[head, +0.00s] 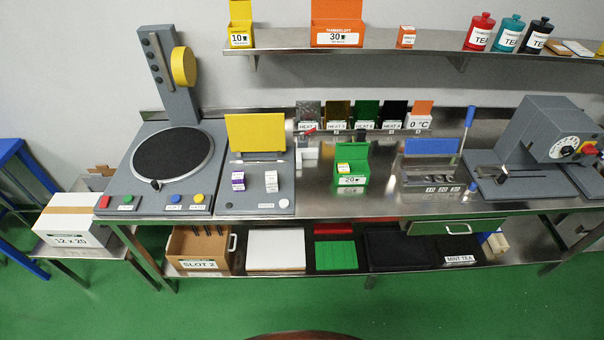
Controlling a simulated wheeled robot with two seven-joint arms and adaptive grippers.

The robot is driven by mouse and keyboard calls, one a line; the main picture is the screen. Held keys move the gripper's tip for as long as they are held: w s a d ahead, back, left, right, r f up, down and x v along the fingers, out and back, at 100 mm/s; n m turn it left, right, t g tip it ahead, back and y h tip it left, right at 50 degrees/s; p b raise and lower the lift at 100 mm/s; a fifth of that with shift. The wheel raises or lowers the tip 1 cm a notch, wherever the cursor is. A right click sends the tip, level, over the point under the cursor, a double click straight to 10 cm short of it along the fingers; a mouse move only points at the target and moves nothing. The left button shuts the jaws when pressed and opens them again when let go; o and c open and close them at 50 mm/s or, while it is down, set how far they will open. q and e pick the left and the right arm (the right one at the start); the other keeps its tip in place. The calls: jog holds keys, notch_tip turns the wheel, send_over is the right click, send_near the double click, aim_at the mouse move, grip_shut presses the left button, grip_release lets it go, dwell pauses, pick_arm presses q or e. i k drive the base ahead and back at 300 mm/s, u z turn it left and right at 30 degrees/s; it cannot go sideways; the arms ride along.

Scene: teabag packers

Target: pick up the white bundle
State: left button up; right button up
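A small white bundle (271,181) stands on the grey base (253,200) of a machine with a yellow upright panel (255,133). It is to the right of a purple and white bundle (238,181), with a gap between them. The white bundle appears upright, and its label is too small to read. Neither of my grippers is in view.
A grey machine with a round black plate (172,153) stands to the left. An open green box (351,168) sits to the right on the steel table (318,190). An upper shelf (300,51) with boxes and canisters runs along the wall.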

aim_at(271, 176)
jog(key=z, duration=0.2)
jog(key=i, duration=1.2)
jog(key=u, duration=0.65)
